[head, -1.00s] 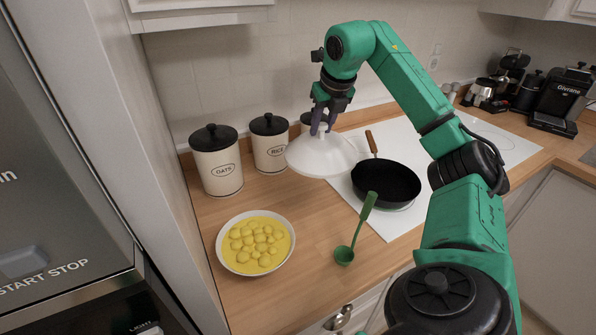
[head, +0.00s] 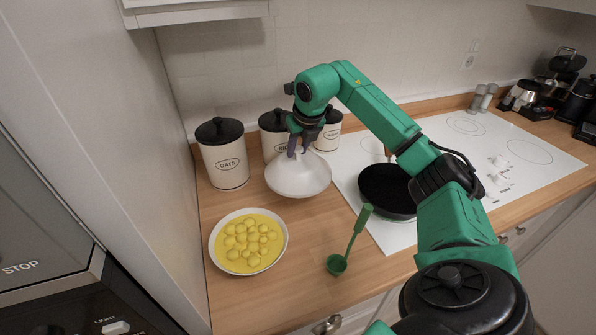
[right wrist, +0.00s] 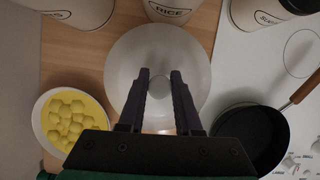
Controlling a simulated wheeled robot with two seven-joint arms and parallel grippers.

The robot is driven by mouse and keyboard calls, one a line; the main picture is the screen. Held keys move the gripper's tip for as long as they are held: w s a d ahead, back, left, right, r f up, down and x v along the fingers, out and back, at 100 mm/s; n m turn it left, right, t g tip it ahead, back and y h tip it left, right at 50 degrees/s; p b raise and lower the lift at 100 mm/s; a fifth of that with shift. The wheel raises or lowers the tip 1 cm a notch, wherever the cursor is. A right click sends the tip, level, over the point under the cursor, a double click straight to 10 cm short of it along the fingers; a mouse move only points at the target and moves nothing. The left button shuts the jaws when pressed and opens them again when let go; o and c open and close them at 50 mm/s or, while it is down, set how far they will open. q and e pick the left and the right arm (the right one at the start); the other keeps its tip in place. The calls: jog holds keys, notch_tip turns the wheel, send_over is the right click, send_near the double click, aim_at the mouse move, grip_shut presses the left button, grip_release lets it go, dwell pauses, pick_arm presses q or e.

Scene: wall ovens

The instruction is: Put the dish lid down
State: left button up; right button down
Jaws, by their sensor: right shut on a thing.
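The white dish lid (head: 298,178) hangs from my right gripper (head: 300,150), which is shut on its knob. In the right wrist view the lid (right wrist: 183,58) shows from above, with the fingers (right wrist: 160,84) on either side of the round knob. In the head view the lid is in front of the canisters, behind and to the right of the dish. I cannot tell whether its rim touches the counter. The white dish (head: 217,262) holds yellow food and stands uncovered at the front left; it also shows in the right wrist view (right wrist: 39,119). My left gripper is not in view.
Several canisters, including the oats canister (head: 226,165), stand along the wall. A black pan (head: 386,190) sits on the white cooktop (head: 447,150). A green ladle (head: 348,240) lies in front. Bare wooden counter (head: 300,250) lies between dish and ladle.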

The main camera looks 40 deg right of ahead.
aim_at(298, 170)
notch_tip(298, 170, down, 7)
jog(key=shift+r+p, duration=0.1)
jog(key=shift+p, duration=0.55)
jog(key=shift+f, duration=0.55)
jog(key=c, duration=0.6)
grip_release()
jog(key=shift+r, duration=0.3)
jog(key=b+v, duration=0.2)
jog(key=v, duration=0.9)
jog(key=shift+s+a+r, duration=0.1)
jog(key=shift+s+r, duration=0.1)
jog(key=shift+r, duration=0.1)
